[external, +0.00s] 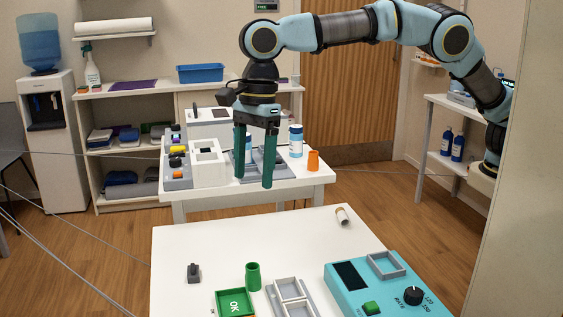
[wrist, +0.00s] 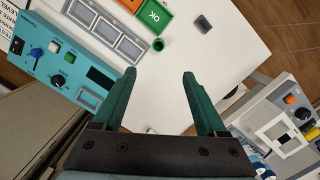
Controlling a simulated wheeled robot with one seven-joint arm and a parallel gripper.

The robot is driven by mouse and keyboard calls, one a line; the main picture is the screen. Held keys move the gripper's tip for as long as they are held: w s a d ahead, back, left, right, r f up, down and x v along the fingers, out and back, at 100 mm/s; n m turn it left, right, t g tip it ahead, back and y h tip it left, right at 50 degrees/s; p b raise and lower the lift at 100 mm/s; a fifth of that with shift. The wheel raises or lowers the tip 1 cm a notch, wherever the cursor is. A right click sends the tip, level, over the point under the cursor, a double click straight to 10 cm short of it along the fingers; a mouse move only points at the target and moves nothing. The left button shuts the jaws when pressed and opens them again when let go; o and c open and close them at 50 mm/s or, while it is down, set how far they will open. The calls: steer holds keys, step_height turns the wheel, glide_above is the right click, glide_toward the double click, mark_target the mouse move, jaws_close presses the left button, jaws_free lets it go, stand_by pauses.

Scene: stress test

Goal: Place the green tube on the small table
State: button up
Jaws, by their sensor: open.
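The green tube (external: 253,277) stands upright on the near white table (external: 200,250), just behind the green OK tray. It also shows in the wrist view (wrist: 158,44), beyond and roughly between my fingertips. My gripper (external: 254,181) is open and empty, pointing down. It hangs well above the tables, with its fingers overlapping the far white table (external: 313,182) in the external view. Its two green fingers are spread in the wrist view (wrist: 159,75). I cannot tell for certain which white table is the small one.
On the near table are a dark block (external: 193,273), the green OK tray (external: 235,302), a grey divided tray (external: 290,297), a turquoise device (external: 385,290) and a lying white tube (external: 342,215). The far table holds an orange cup (external: 313,160), bottle (external: 296,140) and devices.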

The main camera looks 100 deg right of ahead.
glide_above(253, 267)
step_height(253, 267, down, 15)
steer(key=shift+w+a+f+p, duration=0.15)
steer(key=shift+f+p, duration=0.35)
steer(key=shift+f, duration=0.5)
steer(key=shift+s+a+f+p, duration=0.1)
steer(key=shift+a+f+p, duration=0.1)
steer(key=shift+f+p, duration=0.6)
steer(key=shift+w+a+f+p, duration=0.1)
steer(key=shift+a+f+p, duration=0.15)
steer(key=shift+f, duration=1)
jaws_close()
